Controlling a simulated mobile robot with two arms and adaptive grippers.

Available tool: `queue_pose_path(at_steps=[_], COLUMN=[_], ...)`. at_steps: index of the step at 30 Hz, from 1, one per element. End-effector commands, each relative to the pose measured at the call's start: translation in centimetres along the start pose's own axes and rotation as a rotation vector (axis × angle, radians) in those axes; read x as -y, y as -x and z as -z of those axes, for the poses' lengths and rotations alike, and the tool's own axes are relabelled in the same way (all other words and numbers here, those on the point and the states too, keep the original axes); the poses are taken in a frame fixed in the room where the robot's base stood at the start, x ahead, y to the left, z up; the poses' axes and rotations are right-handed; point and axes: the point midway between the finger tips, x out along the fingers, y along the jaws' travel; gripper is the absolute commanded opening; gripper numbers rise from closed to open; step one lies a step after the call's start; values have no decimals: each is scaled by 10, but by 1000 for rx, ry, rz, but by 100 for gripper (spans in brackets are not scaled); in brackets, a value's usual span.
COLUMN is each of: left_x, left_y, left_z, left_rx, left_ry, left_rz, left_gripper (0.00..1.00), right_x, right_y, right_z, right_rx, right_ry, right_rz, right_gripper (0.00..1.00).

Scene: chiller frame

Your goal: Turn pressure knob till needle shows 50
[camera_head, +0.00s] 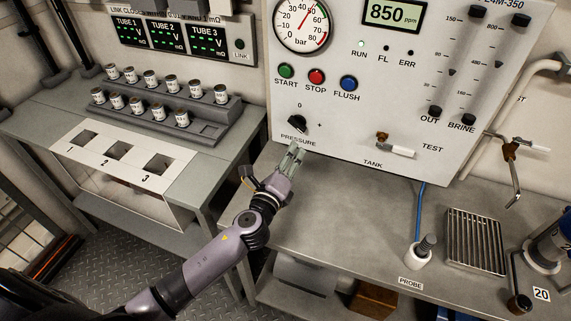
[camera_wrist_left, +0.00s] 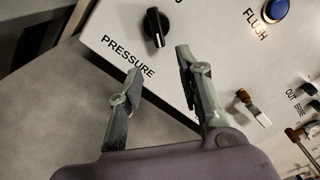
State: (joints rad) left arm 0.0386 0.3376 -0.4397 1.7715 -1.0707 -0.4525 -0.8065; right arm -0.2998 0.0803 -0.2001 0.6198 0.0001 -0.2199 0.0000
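The black pressure knob (camera_head: 297,123) sits on the white panel above the word PRESSURE, with a 0 above it and a plus to its right. It also shows in the left wrist view (camera_wrist_left: 156,26), beyond my fingertips. My left gripper (camera_head: 296,150) is open and empty, just below the knob and apart from it. In the wrist view its two fingers (camera_wrist_left: 158,63) are spread, with the PRESSURE label partly between them. The round bar gauge (camera_head: 301,24) is at the panel's top left. Its needle points up and slightly right; the exact reading is too small to tell.
START (camera_head: 286,71), STOP (camera_head: 316,77) and FLUSH (camera_head: 348,83) buttons sit above the knob. A tank valve (camera_head: 396,147) is to its right. The grey bench (camera_head: 350,215) below is clear near the gripper; a probe (camera_head: 420,252) and metal grate (camera_head: 474,242) stand further right.

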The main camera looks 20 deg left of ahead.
Motion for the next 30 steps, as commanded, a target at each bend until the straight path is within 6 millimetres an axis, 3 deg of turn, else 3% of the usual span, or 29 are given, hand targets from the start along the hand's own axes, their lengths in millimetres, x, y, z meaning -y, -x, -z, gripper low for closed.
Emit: queue_pose_path(at_steps=[3, 7, 25, 28, 30], left_x=[-1, 0, -1, -10, -26], left_y=[18, 28, 32, 41, 57], left_z=[0, 0, -1, -7, -15], left_rx=[-1, 0, 4, 34, 80], left_ry=[0, -1, 13, 133, 311], left_rz=[-1, 0, -7, -67, -161], left_gripper=[33, 33, 33, 33, 33], right_x=[0, 0, 0, 0, 0], right_y=[0, 0, 0, 0, 0], right_z=[0, 0, 0, 0, 0], right_rx=[0, 0, 0, 0, 0], right_ry=[0, 0, 0, 0, 0], right_rz=[0, 0, 0, 0, 0], right_gripper=[37, 37, 37, 37, 37])
